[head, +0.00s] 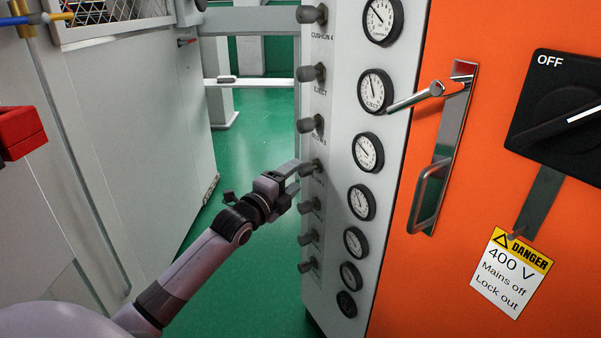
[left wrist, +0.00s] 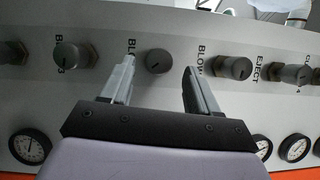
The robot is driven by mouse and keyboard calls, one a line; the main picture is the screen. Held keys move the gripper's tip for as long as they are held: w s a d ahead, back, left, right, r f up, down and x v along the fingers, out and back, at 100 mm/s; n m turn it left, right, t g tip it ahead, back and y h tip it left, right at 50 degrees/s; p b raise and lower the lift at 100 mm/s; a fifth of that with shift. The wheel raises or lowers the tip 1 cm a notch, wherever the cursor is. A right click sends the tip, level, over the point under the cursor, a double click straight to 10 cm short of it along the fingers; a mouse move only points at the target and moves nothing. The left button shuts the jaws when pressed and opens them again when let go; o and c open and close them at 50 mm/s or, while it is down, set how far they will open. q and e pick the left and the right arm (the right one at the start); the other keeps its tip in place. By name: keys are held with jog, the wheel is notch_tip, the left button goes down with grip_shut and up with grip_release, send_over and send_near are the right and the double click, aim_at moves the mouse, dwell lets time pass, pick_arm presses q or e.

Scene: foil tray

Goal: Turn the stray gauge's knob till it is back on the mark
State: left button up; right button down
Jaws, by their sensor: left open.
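A grey panel (head: 335,45) carries a column of dark knobs with a column of round white gauges to their right. My left gripper (head: 295,177) is at the fourth knob from the top (head: 309,168) in the head view. In the left wrist view the open fingers (left wrist: 160,72) stand on either side of that knob (left wrist: 158,61), with gaps visible. The fourth gauge (head: 362,202) is small, and its needle is hard to read. The second gauge (head: 375,90) has its needle near upright; the top gauge (head: 382,18) points up-left. My right gripper is not in view.
An orange cabinet (head: 455,200) with a protruding metal handle (head: 430,195) and a black OFF switch (head: 560,115) stands at right. Neighbouring knobs (left wrist: 235,67) sit close on both sides. A grey cabinet (head: 125,120) stands left; green floor (head: 245,130) is open between.

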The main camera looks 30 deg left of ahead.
aim_at(300, 172)
pick_arm(q)
jog(key=shift+w+b, duration=0.65)
jog(key=shift+w, duration=1.8)
jog(key=shift+r, duration=0.1)
jog(key=c, duration=1)
